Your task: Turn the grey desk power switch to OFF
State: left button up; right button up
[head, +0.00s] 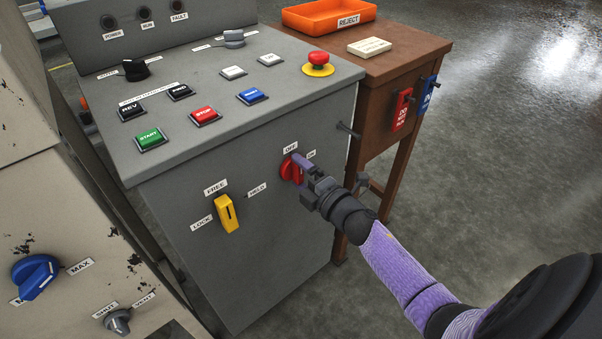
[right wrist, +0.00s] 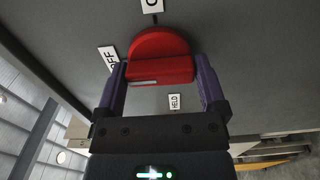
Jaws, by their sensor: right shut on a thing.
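The grey desk's power switch is a red rotary knob (head: 289,171) on the desk's front face, under an OFF label (head: 290,148) and an ON label (head: 311,153). In the right wrist view the knob (right wrist: 160,48) shows a raised bar with a white line on its left half; the OFF label (right wrist: 108,58) is to the upper left. My right gripper (head: 299,169) is shut on the knob's bar, one purple finger at each end in the right wrist view (right wrist: 161,88). The gripper partly hides the knob in the head view. My left gripper is not in view.
A yellow FREE/LOCK/HELD switch (head: 227,213) sits left of the knob. A dark peg (head: 349,130) sticks out at upper right. Buttons and a red emergency stop (head: 318,61) are on the desk top (head: 210,95). A brown table (head: 400,45) stands to the right.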

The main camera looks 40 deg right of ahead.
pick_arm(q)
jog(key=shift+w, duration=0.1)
pick_arm(e)
jog(key=shift+f, duration=0.1)
jog(key=o, duration=0.9)
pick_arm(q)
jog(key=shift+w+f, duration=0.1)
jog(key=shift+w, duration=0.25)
pick_arm(e)
jog(key=shift+s, duration=0.1)
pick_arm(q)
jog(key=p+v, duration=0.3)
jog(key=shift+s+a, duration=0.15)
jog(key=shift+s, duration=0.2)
pick_arm(e)
jog(key=s, duration=0.9)
jog(key=shift+s+d, duration=0.4)
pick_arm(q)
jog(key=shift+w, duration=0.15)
